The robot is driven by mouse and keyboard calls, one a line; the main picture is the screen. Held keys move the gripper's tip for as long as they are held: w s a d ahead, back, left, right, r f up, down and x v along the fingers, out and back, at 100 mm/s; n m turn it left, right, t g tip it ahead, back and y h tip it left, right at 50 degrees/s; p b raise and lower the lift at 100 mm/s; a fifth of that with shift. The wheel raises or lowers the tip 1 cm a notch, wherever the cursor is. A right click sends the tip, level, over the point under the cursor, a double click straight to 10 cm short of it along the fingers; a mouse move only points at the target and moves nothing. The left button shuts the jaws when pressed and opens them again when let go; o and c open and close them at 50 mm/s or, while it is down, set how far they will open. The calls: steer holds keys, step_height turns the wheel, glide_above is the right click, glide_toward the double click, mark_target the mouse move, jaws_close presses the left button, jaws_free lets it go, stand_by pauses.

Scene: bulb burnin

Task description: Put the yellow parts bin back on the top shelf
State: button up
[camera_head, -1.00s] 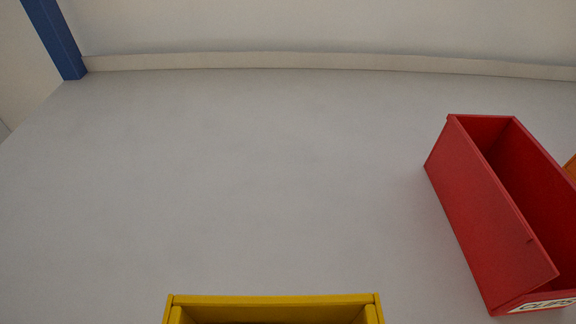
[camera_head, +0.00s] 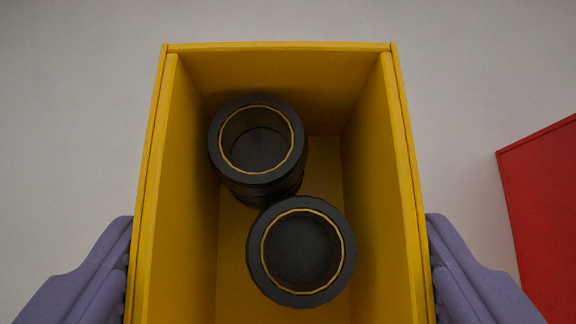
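The yellow parts bin (camera_head: 280,60) fills the middle of the view, seen from above with its near end cut off by the lower edge. Two black round parts with thin gold rings, one farther left (camera_head: 257,145) and one nearer (camera_head: 301,252), are inside it. My gripper (camera_head: 280,265) has one purple finger against the bin's left wall and one against its right wall. The fingers look closed on the outside of the bin. The bin's underside is hidden.
A red bin (camera_head: 548,210) stands to the right, with a gap between it and the yellow bin. The pale grey surface (camera_head: 70,110) is clear to the left and beyond the yellow bin.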

mark_target(282, 302)
steer(key=shift+f, duration=1.75)
steer(key=shift+f, duration=0.15)
steer(key=o, duration=1)
steer(key=shift+s, duration=0.1)
steer(key=shift+r, duration=0.3)
steer(key=b+v, duration=0.1)
steer(key=v, duration=1.1)
steer(key=shift+d+f, duration=0.1)
